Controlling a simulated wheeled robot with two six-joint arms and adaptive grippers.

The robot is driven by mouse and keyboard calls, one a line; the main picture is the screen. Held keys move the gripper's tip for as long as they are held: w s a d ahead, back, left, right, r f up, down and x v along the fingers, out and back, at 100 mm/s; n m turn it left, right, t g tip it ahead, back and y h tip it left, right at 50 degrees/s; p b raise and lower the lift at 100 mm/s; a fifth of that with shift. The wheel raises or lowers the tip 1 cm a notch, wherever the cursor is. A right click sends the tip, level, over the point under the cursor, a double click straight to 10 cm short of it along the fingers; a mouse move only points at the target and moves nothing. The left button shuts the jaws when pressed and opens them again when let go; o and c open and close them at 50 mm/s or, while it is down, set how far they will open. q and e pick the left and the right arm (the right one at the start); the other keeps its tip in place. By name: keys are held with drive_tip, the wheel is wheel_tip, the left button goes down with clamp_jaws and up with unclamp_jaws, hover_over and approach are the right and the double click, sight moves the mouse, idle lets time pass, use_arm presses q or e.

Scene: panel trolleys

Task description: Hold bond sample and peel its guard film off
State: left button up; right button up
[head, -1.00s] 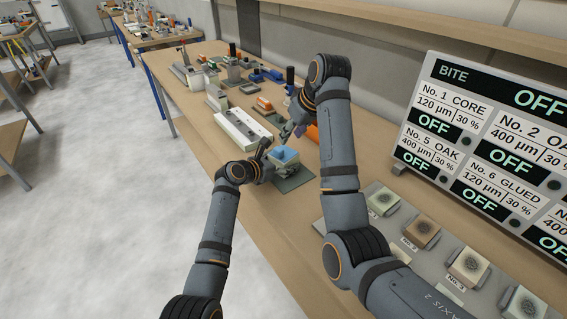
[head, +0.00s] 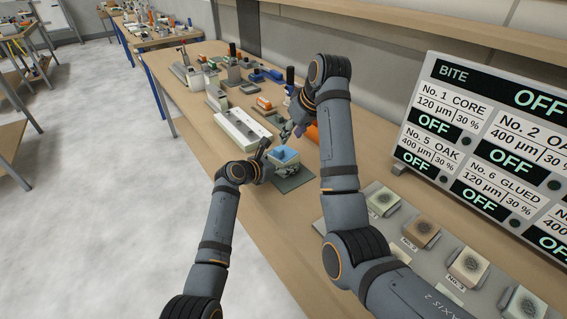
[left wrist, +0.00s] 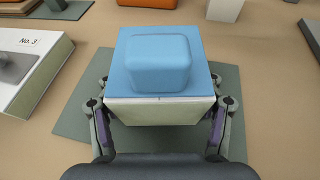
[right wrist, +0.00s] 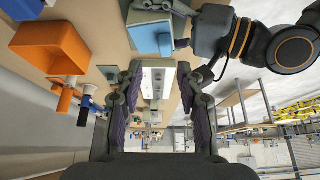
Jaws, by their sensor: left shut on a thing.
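The bond sample is a pale block (left wrist: 160,110) with blue guard film (left wrist: 160,62) over its top and a raised rounded blue form in the middle. It is above or on a grey-green mat (left wrist: 75,120); contact is unclear. My left gripper (left wrist: 160,118) is shut on the block's two sides. In the head view the blue film (head: 285,154) shows beside my left gripper (head: 268,160). My right gripper (right wrist: 157,82) is open, with nothing between its fingers. It is apart from the blue film (right wrist: 152,38), near the sample's far side in the head view (head: 290,130).
A long white panel (head: 240,130) labelled No. 3 lies left of the mat. An orange bin (right wrist: 50,47) stands near my right gripper. Several sample blocks sit on a grey tray (head: 405,250) at the front right, before a display board (head: 490,150).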

sight(282, 153)
drive_tip(key=shift+o, duration=0.6)
drive_tip(key=shift+w+a+f+n+g, duration=0.35)
drive_tip(key=shift+w+a+f+n, duration=0.1)
drive_tip(key=shift+f, duration=0.95)
drive_tip(key=shift+w+a+f+n+g, duration=0.35)
drive_tip(key=shift+w+a+f, duration=0.15)
drive_tip(key=shift+f, duration=0.85)
drive_tip(key=shift+w+a+f+n+g, duration=0.3)
drive_tip(key=shift+w+a+f+n, duration=0.15)
drive_tip(key=shift+f, duration=0.95)
drive_tip(key=shift+c, duration=0.3)
drive_tip(key=shift+f, duration=0.1)
clamp_jaws()
